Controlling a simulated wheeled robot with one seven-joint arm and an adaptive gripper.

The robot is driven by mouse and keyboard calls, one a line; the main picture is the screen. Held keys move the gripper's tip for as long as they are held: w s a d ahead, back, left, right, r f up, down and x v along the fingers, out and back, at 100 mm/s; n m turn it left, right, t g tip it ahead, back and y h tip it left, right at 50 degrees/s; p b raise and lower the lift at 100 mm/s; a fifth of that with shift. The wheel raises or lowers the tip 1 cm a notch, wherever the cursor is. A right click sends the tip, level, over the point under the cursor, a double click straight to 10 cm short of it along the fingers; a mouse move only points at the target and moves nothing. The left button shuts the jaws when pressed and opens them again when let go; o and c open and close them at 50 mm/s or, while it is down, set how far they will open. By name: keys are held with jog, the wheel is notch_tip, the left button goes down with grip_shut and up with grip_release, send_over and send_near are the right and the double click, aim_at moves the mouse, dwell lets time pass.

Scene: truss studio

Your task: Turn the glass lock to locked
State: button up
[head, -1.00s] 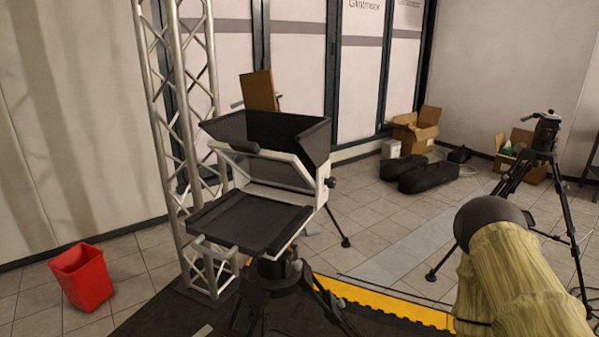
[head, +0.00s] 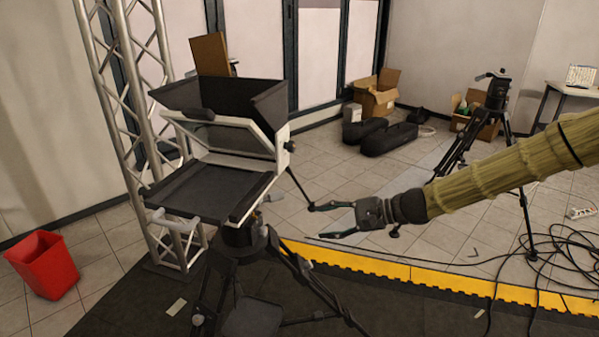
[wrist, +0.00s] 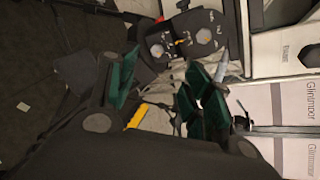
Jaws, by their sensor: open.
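A teleprompter with a black hood (head: 225,100) and a pale frame stands on a tripod in the head view. A small dark knob (head: 290,146) sits on the right side of its frame; its lettering is too small to read. My gripper (head: 314,221) is open and empty, right of the teleprompter and lower than this knob, apart from it. In the wrist view, a black panel (wrist: 205,31) with round dials, white marks and a small orange part lies beyond my open fingers (wrist: 160,68). I cannot tell which control is the glass lock or how it is set.
A metal truss (head: 118,120) stands behind the teleprompter, with a red bin (head: 42,264) at left. Tripod legs spread below. A yellow edge strip (head: 400,278) borders the dark mat. Loose cables (head: 550,255) lie at right. The floor below my gripper is mostly clear.

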aim_at(295, 147)
jog(key=w+d+r+t+y, duration=0.1)
jog(key=w+r+y, duration=0.15)
jog(key=r, duration=0.55)
jog(key=w+d+r+t+y, duration=0.1)
jog(key=w+d+r+y, duration=0.15)
jog(key=r, duration=0.65)
jog(key=shift+h, duration=0.5)
jog(key=shift+p+x, duration=2.05)
jog(key=shift+x, duration=3.8)
jog(key=shift+w+f, duration=0.1)
jog(key=shift+w, duration=0.05)
jog(key=c, duration=1)
